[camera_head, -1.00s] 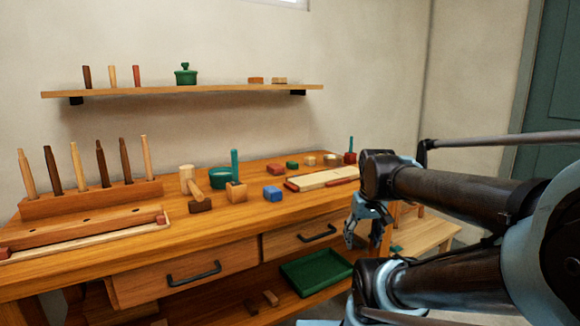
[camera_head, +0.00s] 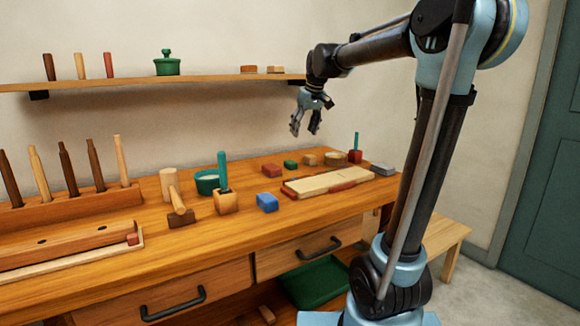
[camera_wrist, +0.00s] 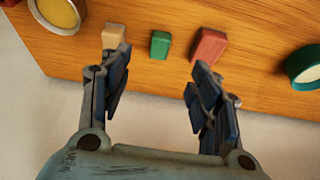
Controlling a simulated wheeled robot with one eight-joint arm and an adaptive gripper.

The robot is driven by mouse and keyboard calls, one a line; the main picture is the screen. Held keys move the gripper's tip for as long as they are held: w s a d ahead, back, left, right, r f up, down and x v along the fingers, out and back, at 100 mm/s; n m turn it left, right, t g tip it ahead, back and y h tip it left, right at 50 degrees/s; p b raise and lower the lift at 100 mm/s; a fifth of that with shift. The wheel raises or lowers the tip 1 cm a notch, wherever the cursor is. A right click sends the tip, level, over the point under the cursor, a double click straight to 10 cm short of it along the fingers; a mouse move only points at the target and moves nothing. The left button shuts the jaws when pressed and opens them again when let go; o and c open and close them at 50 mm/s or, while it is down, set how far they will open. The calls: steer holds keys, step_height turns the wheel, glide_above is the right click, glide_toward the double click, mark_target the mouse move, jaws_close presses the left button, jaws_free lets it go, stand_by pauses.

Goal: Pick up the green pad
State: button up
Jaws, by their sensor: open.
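A small green block (camera_head: 291,164), which I take for the green pad, lies on the workbench between a red block (camera_head: 271,170) and a tan wooden block (camera_head: 309,160). In the wrist view the green block (camera_wrist: 160,44) sits beyond the fingertips, centred between them. My gripper (camera_head: 305,132) is open and empty, in the air above the back part of the bench. In the wrist view both fingers of my gripper (camera_wrist: 160,78) are spread apart, and neither touches the green block.
A blue block (camera_head: 267,202) and a pale board with red edges (camera_head: 328,184) lie in front. A green bowl (camera_head: 207,187) stands left, with wooden tools and pegs beyond it. A wall shelf (camera_head: 120,83) runs above the bench, left of my gripper.

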steer(key=w+a, duration=0.2)
steer(key=w, duration=0.1)
glide_toward(289, 161)
steer(key=x, duration=0.9)
steer(key=shift+w, duration=0.25)
steer(key=c, duration=1.2)
